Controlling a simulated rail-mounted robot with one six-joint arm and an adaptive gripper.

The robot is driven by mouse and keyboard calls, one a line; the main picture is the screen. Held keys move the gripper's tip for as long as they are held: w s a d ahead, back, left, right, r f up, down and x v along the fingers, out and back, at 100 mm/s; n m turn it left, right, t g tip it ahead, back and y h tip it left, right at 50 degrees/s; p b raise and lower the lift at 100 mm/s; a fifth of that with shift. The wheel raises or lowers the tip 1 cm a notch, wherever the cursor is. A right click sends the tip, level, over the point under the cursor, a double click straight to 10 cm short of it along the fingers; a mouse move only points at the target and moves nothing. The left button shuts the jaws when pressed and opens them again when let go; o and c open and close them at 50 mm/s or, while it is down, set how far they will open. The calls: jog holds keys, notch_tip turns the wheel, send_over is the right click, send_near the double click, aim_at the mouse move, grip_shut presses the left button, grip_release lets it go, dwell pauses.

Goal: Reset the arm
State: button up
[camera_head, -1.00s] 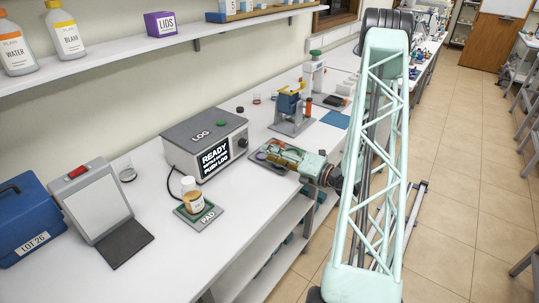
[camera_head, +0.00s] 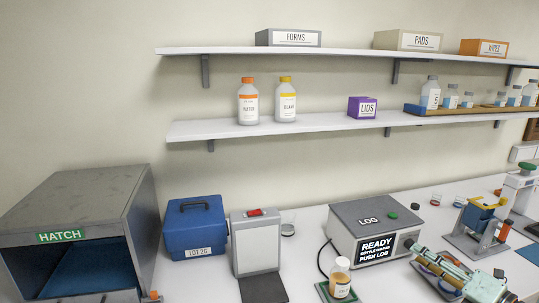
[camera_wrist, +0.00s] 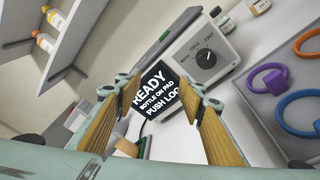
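My gripper (camera_wrist: 158,88) is open and empty in the wrist view, its two tan-padded fingers apart with the LOG box's screen visible beyond them. In the head view my pale green gripper (camera_head: 425,257) is at the lower right, above the bench and beside the grey LOG box (camera_head: 352,212). The box's screen (camera_head: 377,248) reads READY, BOTTLE ON PAD, PUSH LOG. A small bottle with amber contents and a white cap (camera_head: 340,279) stands on the green pad (camera_head: 322,291), apart from my gripper.
The HATCH box (camera_head: 75,208), blue LOT 26 case (camera_head: 195,229) and grey panel stand (camera_head: 256,242) line the bench's left. Coloured rings (camera_wrist: 268,82) lie near my gripper. Shelves above hold bottles and boxes.

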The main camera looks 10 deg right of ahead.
jog(key=s+a+r+n+g+y, duration=0.25)
jog(key=a+r+n, duration=0.25)
jog(key=a, duration=0.5)
jog(key=s+a+r+n+g+y+b, duration=0.15)
jog(key=a+r+n+g, duration=0.35)
jog(key=a, duration=0.5)
jog(key=s+a+r+n+g+y, duration=0.1)
jog(key=a+r+n+g+y, duration=0.15)
jog(key=a+r+n, duration=0.55)
jog(key=s+a+r+n+g+h+b, duration=0.1)
jog(key=s+a+n+g+h, duration=0.2)
jog(key=s+a+n, duration=0.65)
jog(key=s+a+r+n+g+h, duration=0.1)
jog(key=s+a+n+g+h, duration=0.35)
jog(key=s, duration=0.75)
jog(key=s+d+r+n+t+h+b, duration=0.1)
jog(key=s+d+r+n+t+h, duration=0.2)
jog(key=s+n, duration=0.5)
jog(key=shift+s+d+r+n+t+h, duration=0.25)
jog(key=shift+r+n+t+h, duration=0.65)
jog(key=shift+n, duration=0.8)
jog(key=shift+d+r, duration=0.15)
